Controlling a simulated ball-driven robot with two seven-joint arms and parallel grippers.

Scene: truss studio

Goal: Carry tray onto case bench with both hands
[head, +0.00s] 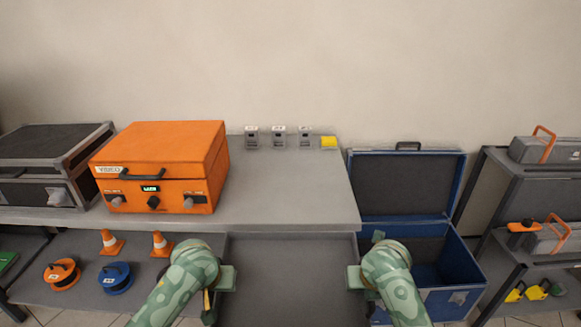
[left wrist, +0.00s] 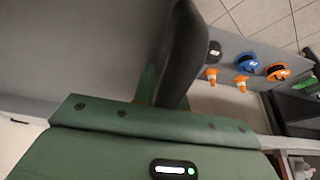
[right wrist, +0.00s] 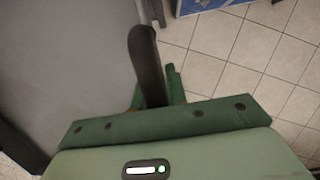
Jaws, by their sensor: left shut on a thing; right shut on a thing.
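The grey tray (head: 290,275) is held between my two grippers in front of the bench, its far edge near the bench's front edge. My left gripper (head: 222,279) is shut on the tray's left handle, a dark bar that shows in the left wrist view (left wrist: 182,50). My right gripper (head: 358,277) is shut on the right handle, which shows in the right wrist view (right wrist: 147,65). The grey bench top (head: 285,195) stands behind the tray. The tray's near edge is cut off in the head view, and no load shows on its visible part.
An orange case (head: 160,165) fills the bench's left part. The bench's middle is clear. An open blue trunk (head: 445,255) stands at right. Cones and reels (head: 62,274) sit on the lower shelf.

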